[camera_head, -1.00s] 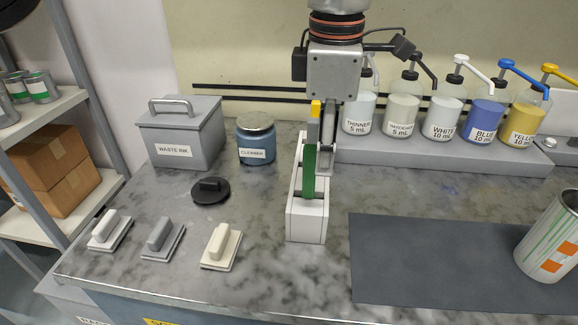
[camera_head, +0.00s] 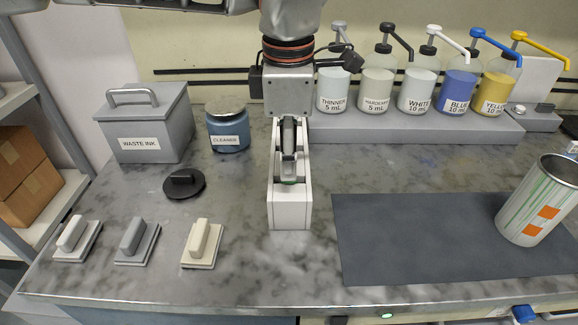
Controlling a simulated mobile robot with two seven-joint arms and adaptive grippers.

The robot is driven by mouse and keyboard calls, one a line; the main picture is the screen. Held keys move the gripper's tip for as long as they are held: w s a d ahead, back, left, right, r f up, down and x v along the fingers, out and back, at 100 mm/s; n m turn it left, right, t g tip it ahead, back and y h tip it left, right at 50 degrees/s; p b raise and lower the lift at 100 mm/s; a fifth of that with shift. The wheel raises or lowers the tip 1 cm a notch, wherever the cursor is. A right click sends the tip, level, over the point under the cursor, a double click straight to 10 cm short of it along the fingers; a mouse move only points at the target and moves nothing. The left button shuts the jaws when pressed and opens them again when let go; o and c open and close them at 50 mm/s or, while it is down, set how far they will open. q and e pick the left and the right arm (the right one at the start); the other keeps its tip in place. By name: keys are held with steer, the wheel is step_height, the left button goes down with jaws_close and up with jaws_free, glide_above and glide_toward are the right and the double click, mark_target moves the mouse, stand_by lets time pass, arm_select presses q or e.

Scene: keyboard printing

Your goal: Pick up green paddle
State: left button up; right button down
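A narrow white holder (camera_head: 291,213) stands upright on the marbled counter, in the middle of the head view. My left gripper (camera_head: 289,164) points down into the holder's open slot from above. Only a small strip of the green paddle (camera_head: 290,182) shows, low in the slot just below the fingertips. The rest of the paddle is hidden, and I cannot tell whether the fingers are closed on it. My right gripper is not in view.
A waste ink bin (camera_head: 143,127), cleaner jar (camera_head: 228,132) and black round lid (camera_head: 184,184) stand left of the holder. Several small blocks with handles (camera_head: 201,244) lie front left. Pump bottles (camera_head: 376,92) line the back right. A dark mat (camera_head: 430,237) and striped can (camera_head: 538,205) are right.

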arm_select(q)
steer(key=shift+w+f, duration=0.1)
steer(key=shift+f, duration=0.55)
jaws_close()
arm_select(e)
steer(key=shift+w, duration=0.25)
